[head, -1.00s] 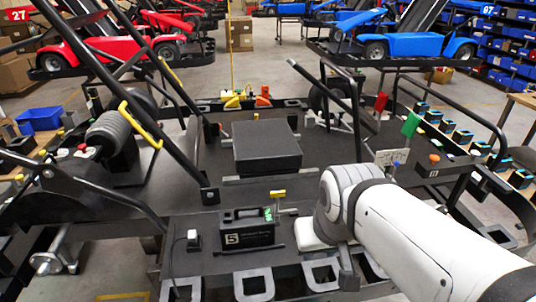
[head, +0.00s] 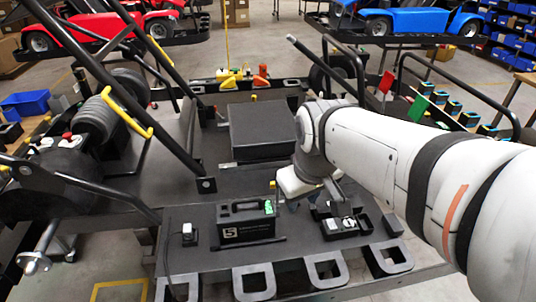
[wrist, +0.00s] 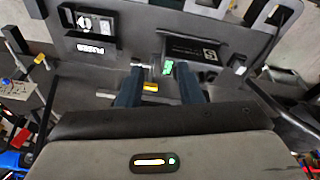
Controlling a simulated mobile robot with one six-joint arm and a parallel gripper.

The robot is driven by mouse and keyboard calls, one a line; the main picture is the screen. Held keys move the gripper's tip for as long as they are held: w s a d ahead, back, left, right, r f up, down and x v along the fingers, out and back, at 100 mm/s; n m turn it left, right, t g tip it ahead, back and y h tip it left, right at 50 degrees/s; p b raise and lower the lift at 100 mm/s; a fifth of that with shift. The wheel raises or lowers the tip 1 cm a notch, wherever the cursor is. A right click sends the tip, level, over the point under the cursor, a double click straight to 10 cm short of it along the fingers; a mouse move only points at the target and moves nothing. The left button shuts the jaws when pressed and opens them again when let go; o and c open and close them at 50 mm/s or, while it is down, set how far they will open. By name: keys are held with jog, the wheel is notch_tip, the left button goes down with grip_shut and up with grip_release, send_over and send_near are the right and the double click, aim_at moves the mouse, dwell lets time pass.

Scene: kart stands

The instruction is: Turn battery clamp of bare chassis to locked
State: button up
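The black battery (head: 232,232), marked 5, stands upright on the front deck of the bare chassis (head: 200,262). It also shows upside down in the wrist view (wrist: 203,47). The battery clamp has a small yellow handle (head: 273,185) at the battery's right back corner, partly covered by my gripper (head: 292,205) in the head view. In the wrist view the yellow bar (wrist: 150,87) lies between the dark blue fingers of my gripper (wrist: 160,70), near a green mark on the battery. The fingers are apart, with a clear gap. I cannot tell whether they touch the clamp.
A fuse box (head: 340,226) sits on the deck right of the battery, also seen in the wrist view (wrist: 90,30). A small switch (head: 188,235) stands left of the battery. A black box (head: 262,130) lies behind. Frame bars rise at left and right.

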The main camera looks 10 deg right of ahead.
jog(key=w+f+n+g+b, duration=0.1)
jog(key=w+f+n, duration=0.1)
jog(key=w+n, duration=0.2)
jog(key=w+f+n+g+b, duration=0.1)
jog(key=w+f+n, duration=0.2)
jog(key=w, duration=0.8)
jog(key=w+f+n+g+b, duration=0.1)
jog(key=w+f+n, duration=0.2)
jog(key=w+n, duration=0.4)
jog(key=shift+w+f, duration=0.1)
jog(key=shift+w, duration=0.15)
jog(key=shift+w+f+n, duration=0.25)
jog(key=shift+f+n, duration=0.15)
jog(key=shift+f, duration=0.1)
notch_tip(320, 180, down, 7)
jog(key=shift+f+p, duration=0.1)
jog(key=shift+p, duration=0.35)
grip_shut()
